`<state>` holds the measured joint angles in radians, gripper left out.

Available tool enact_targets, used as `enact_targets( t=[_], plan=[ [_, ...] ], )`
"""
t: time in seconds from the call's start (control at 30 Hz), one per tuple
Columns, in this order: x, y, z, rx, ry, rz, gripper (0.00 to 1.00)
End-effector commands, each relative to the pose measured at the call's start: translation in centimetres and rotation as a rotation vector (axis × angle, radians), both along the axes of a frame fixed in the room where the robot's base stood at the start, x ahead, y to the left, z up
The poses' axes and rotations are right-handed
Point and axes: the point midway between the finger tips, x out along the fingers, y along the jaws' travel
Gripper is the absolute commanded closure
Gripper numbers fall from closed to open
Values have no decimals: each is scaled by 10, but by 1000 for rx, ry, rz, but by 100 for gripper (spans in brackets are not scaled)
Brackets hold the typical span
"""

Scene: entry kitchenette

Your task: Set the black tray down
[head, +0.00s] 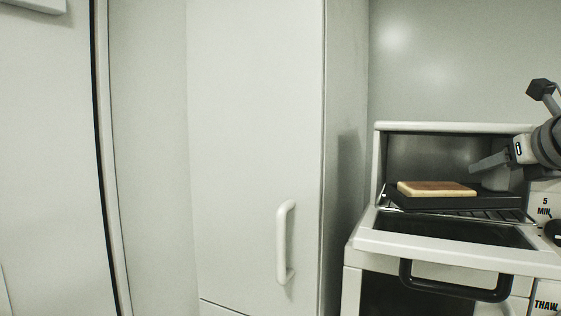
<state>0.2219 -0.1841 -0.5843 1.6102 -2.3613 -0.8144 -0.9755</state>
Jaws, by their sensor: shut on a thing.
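The black tray (425,203) is at the mouth of the open white oven in the head view, level, just above or on the wire rack (505,214); I cannot tell whether it touches. A flat tan and brown slab (437,188) lies on the tray. My gripper (492,178) reaches in from the right and is shut at the tray's right rear part. Its fingertips are small and partly hidden, so the exact grip is unclear.
The oven (450,127) has its door (440,250) dropped open toward me, with a black handle (455,285). Its control panel (545,205) is at the right. A tall white cabinet (250,130) with a vertical handle (283,240) stands left of the oven.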

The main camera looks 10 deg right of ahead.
Motion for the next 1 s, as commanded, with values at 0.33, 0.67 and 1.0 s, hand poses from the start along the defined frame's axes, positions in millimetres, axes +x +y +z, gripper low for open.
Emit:
enact_targets(
  t=[0.33,0.67,1.0],
  plan=[
    [0,0,-3,-1,0,0,28],
    [0,0,3,0,0,1,28],
    [-60,9,29,0,-3,-2,28]
  ],
)
